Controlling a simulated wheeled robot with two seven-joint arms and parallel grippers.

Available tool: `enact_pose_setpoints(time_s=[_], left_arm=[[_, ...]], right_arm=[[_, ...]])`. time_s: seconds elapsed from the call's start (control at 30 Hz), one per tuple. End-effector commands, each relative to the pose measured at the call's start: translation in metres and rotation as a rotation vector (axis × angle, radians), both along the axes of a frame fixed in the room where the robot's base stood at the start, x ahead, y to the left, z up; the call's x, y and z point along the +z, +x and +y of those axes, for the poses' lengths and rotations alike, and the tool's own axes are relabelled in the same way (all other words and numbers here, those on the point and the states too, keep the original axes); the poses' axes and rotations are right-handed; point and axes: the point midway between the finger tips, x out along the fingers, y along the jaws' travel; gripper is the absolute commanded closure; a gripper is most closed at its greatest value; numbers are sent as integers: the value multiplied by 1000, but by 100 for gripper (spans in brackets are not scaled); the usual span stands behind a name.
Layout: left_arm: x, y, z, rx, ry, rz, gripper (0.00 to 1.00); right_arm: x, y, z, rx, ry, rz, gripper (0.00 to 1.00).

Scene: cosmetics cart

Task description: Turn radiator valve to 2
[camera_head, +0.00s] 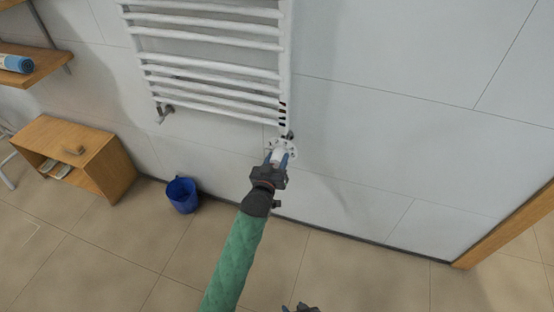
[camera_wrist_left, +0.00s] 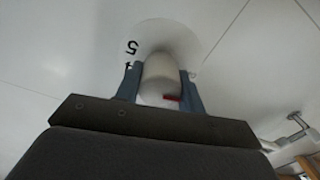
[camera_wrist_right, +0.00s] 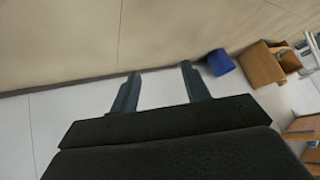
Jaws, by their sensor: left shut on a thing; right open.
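The white towel radiator (camera_head: 210,60) hangs on the wall in the head view. A white round valve with a disc (camera_head: 283,147) sits below its right end. My left gripper (camera_head: 277,160) is at the valve, shut on its knob. In the left wrist view the white knob (camera_wrist_left: 162,78) lies between the two blue fingers of the gripper (camera_wrist_left: 162,85). A red mark (camera_wrist_left: 172,98) shows low on the knob. A black 5 and part of another numeral show on the disc; other numerals are hidden. My right gripper (camera_wrist_right: 158,85) is open and empty in the right wrist view.
A blue bucket (camera_head: 182,195) stands on the floor by the wall, beside a wooden cabinet (camera_head: 95,150). A wooden shelf (camera_head: 38,62) with a rolled towel (camera_head: 16,63) is at the upper left.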

Motion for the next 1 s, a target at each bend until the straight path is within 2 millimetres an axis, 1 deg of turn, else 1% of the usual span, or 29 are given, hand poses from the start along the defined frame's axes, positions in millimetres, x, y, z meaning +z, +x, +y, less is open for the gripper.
enact_pose_setpoints(time_s=[0.17,0.37,0.6,0.8,0.9,1.0], left_arm=[[1,0,0,0,34,-10,84],[4,0,0,0,138,-44,84],[4,0,0,0,335,-108,84],[4,0,-1,0,517,-168,84],[3,0,-1,0,607,-196,84],[2,0,-1,-1,696,-226,84]], right_arm=[[5,0,-1,1,-2,2,53],[19,0,-1,2,-2,2,53],[43,3,0,5,-1,1,53],[56,2,0,9,-4,13,53],[89,10,1,18,-5,33,53],[108,12,2,25,-8,52,53]])
